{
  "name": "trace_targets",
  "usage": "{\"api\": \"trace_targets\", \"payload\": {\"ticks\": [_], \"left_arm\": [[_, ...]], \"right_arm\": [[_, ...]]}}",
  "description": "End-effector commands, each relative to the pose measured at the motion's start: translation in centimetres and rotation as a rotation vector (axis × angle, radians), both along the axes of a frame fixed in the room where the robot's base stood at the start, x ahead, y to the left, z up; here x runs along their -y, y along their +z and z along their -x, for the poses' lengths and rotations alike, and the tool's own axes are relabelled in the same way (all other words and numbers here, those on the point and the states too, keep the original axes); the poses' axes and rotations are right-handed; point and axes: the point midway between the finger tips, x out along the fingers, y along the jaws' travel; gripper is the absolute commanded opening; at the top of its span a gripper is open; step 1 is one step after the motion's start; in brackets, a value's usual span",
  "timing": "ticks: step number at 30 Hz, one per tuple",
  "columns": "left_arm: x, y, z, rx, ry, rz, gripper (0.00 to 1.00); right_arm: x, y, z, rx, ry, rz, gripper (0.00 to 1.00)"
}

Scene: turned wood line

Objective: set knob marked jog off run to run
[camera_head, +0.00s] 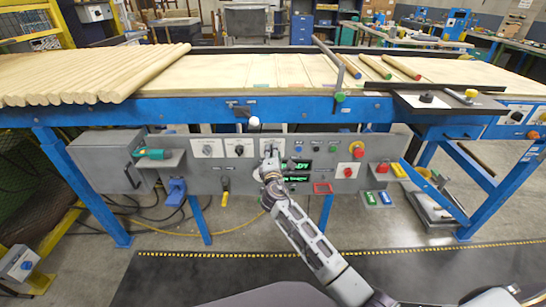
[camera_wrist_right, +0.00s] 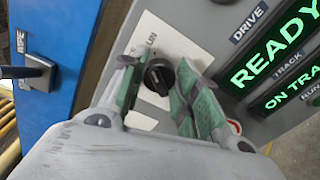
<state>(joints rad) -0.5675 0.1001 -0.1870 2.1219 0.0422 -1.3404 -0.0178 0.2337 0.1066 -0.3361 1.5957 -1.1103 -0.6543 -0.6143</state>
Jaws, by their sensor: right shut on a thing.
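The knob (camera_wrist_right: 158,77) is black and round, on a white square plate (camera_wrist_right: 150,28) of the grey panel; part of a label ending in "UN" shows by it in the right wrist view. My right gripper (camera_wrist_right: 160,70) has its green-padded fingers on either side of the knob, shut on it. In the head view my right gripper (camera_head: 270,167) is at the panel and covers most of this knob and plate. I cannot tell which mark the knob points at. My left gripper is not in view.
Left of my gripper are two more knob plates (camera_head: 207,149) (camera_head: 239,148) on the grey panel (camera_head: 310,182). To the right are a lit green READY display (camera_head: 302,165) and a red button (camera_head: 357,149). A white ball-ended lever (camera_head: 254,122) stands just above.

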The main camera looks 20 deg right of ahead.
Motion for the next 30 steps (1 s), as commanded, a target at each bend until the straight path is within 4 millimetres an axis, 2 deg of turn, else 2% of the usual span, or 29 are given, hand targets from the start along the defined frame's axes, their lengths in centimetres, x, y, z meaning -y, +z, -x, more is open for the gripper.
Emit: {"api": "trace_targets", "payload": {"ticks": [10,25,26,30], "left_arm": [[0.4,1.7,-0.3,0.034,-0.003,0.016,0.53],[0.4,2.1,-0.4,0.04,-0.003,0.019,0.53],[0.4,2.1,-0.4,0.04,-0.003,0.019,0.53],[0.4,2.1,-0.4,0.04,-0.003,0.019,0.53]], "right_arm": [[0.1,-0.2,0.0,0.039,-0.002,-0.143,0.07],[0.1,-0.2,0.0,0.045,-0.002,-0.164,0.07],[0.1,-0.2,0.0,0.045,-0.002,-0.164,0.34],[0.1,-0.1,0.0,0.045,-0.002,-0.163,0.52]]}}
